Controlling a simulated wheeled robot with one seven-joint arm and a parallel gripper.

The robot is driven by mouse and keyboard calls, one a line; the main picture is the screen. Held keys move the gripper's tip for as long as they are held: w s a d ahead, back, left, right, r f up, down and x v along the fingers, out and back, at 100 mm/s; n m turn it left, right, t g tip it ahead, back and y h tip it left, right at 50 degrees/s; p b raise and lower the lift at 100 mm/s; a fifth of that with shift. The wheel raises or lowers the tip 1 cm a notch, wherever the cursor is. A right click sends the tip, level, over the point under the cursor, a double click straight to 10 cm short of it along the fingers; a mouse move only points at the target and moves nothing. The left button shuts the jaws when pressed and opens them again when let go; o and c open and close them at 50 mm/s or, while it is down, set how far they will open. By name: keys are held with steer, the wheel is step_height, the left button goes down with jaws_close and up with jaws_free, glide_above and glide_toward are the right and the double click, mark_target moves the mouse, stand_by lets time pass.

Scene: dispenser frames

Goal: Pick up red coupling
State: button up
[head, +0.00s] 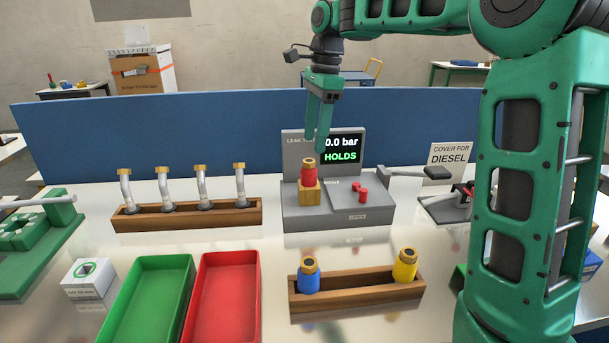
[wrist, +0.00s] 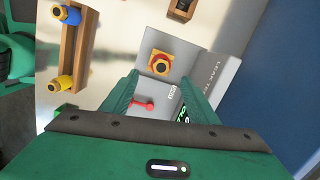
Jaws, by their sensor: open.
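The red coupling (head: 309,175) stands upright on the brass-coloured seat of the grey leak tester (head: 345,217), with a brass top. The tester's screen reads "HOLDS" in green. In the wrist view the coupling (wrist: 160,65) shows from above, beyond the fingertips. My gripper (head: 320,145) is open and points down, above and slightly right of the coupling in the head view. The gripper also shows in the wrist view (wrist: 165,88), with nothing between its fingers. A small red lever (head: 359,191) sits on the tester to the right of the coupling.
A wooden rack (head: 357,290) in front holds a blue coupling (head: 308,276) and a yellow coupling (head: 405,265). Green (head: 150,300) and red (head: 225,300) trays lie front left. A rack of hoses (head: 187,214) stands left of the tester. A blue panel (head: 150,130) runs behind.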

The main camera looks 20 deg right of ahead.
mark_target(310, 160)
steer(key=f, duration=0.3)
steer(key=a+f, duration=0.1)
steer(key=f, duration=0.6)
steer(key=shift+w+a, duration=0.2)
steer(key=shift+a, duration=0.05)
steer(key=shift+c, duration=0.6)
jaws_close()
step_height(310, 160, up, 16)
steer(key=shift+f, duration=0.25)
stand_by(0.7)
stand_by(0.4)
